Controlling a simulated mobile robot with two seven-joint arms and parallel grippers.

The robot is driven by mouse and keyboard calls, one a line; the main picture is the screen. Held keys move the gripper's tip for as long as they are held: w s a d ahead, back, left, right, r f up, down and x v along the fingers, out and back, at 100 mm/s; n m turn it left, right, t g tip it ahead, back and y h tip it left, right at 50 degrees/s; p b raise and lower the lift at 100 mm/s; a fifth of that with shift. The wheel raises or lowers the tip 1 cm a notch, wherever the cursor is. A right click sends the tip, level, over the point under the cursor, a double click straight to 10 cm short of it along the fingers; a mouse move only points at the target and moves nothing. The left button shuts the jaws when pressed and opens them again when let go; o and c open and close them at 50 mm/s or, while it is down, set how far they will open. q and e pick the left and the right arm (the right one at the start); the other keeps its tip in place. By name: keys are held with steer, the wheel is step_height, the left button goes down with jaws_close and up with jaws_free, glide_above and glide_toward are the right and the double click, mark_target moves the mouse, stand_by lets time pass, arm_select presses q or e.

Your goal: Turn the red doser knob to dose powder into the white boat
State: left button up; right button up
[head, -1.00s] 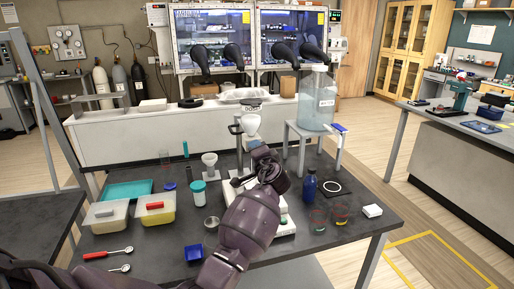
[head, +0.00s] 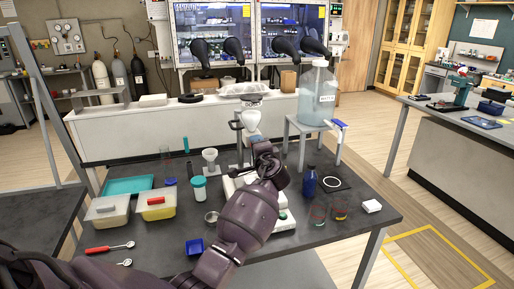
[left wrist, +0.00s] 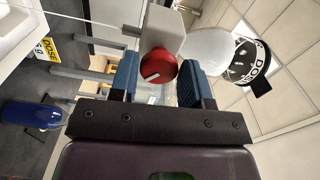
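The red doser knob (left wrist: 157,66) with a white mark faces me in the left wrist view. The mark is slanted. The doser's white body (left wrist: 205,48) with a black lettered band is just right of the knob. In the head view the doser (head: 251,118) stands behind my left gripper (head: 266,158), whose arm hides the knob. Part of a white balance (head: 284,220) shows beside the arm. I cannot make out the white boat. My right gripper is not in view.
A large clear bottle (head: 317,95) on a stand and a blue bottle (head: 309,182) are right of my arm.

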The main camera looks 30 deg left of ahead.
arm_select(q)
steer(key=o, duration=0.3)
steer(key=b+v, duration=0.2)
steer(key=v, duration=0.8)
steer(key=shift+s+d, duration=0.25)
steer(key=shift+s, duration=0.05)
